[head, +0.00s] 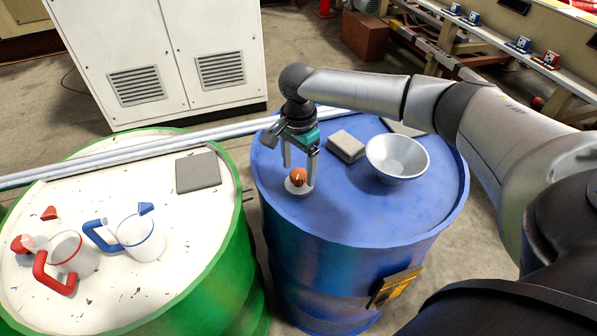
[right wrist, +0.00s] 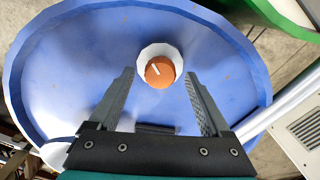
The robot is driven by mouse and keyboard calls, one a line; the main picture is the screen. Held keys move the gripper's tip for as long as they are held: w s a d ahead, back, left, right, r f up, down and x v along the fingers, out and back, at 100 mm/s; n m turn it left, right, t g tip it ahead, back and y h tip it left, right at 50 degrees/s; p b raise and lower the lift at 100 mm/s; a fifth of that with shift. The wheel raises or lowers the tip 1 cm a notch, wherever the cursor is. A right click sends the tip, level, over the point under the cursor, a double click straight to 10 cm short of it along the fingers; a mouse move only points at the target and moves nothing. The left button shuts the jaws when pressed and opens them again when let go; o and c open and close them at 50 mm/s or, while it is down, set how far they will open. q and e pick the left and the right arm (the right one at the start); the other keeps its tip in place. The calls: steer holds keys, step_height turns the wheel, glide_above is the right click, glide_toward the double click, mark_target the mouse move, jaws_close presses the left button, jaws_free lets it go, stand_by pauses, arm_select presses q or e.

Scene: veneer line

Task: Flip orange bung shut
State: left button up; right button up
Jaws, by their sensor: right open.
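The orange bung (head: 298,175) is a small round knob with a white mark, on a pale round seat (head: 297,189) near the front left edge of the blue drum's top (head: 345,212). It also shows in the right wrist view (right wrist: 160,71), with the white mark slanting on its face. My right gripper (head: 299,174) is open and points down over the bung. In the right wrist view its fingertips (right wrist: 160,75) lie on either side of the bung, apart from it. I cannot tell how far down the fingers reach beside it. My left gripper is not in view.
On the blue drum are a grey metal bowl (head: 397,157) and a grey block (head: 346,146). The green drum (head: 120,300) at left holds a red-handled cup (head: 66,250), a blue-handled cup (head: 136,231) and a grey slab (head: 198,172).

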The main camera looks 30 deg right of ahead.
steer(key=shift+f, duration=0.55)
jaws_close()
stand_by(0.4)
